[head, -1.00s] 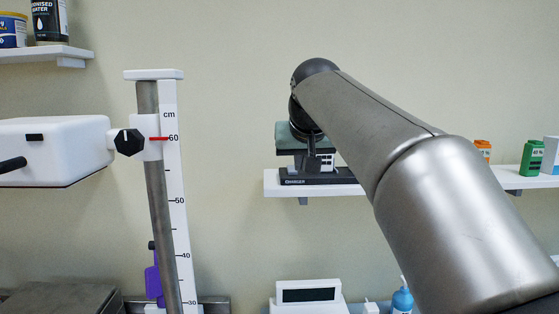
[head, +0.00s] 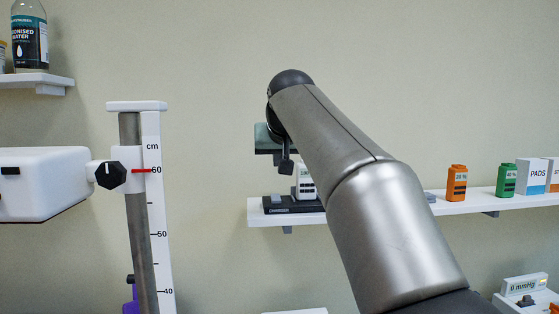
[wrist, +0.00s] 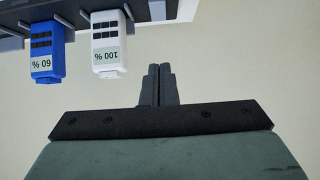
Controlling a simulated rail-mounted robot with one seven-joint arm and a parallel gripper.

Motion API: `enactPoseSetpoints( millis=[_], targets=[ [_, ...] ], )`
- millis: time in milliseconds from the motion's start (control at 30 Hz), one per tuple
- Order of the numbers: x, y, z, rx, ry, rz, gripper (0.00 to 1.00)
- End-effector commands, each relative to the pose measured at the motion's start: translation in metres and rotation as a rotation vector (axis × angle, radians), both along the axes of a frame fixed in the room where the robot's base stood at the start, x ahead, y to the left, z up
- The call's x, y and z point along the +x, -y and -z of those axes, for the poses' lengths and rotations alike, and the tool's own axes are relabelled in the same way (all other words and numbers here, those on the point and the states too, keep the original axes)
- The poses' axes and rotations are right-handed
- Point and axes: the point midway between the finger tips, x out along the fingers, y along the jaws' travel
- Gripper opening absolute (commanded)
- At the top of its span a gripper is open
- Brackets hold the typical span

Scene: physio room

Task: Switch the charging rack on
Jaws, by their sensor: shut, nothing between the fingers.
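The charging rack (head: 287,208) is a low black base marked CHARGER on the white wall shelf. A small grey raised piece (head: 277,200) sits at its left end; its on or off state cannot be read. A white battery marked 100 % (head: 306,181) stands in the rack, partly behind my arm. In the wrist view the rack (wrist: 75,17) runs upside down along the top, with the white battery (wrist: 109,44) and a blue 60 % battery (wrist: 47,46). My gripper (head: 286,168) is shut and empty, above the rack; its fingers (wrist: 158,70) show together, apart from the batteries.
Orange (head: 457,183) and green (head: 507,180) batteries and a PADS box (head: 535,176) stand farther right on the shelf (head: 400,212). A height gauge (head: 150,220) with a black knob (head: 110,175) stands left. The wall between gauge and rack is clear.

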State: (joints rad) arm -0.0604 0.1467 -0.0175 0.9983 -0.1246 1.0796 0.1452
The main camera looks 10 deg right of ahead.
Motion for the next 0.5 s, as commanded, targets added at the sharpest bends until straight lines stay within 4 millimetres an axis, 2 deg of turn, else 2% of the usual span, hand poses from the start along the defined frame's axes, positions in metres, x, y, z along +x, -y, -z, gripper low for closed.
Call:
enactPoseSetpoints(
  millis=[300, 500],
  targets=[
    [0.055, 0.005, 0.041, 0.0, -0.004, 0.0, 0.0],
    [0.059, 0.006, 0.07, 0.0, -0.002, 0.0, 0.0]
  ],
)
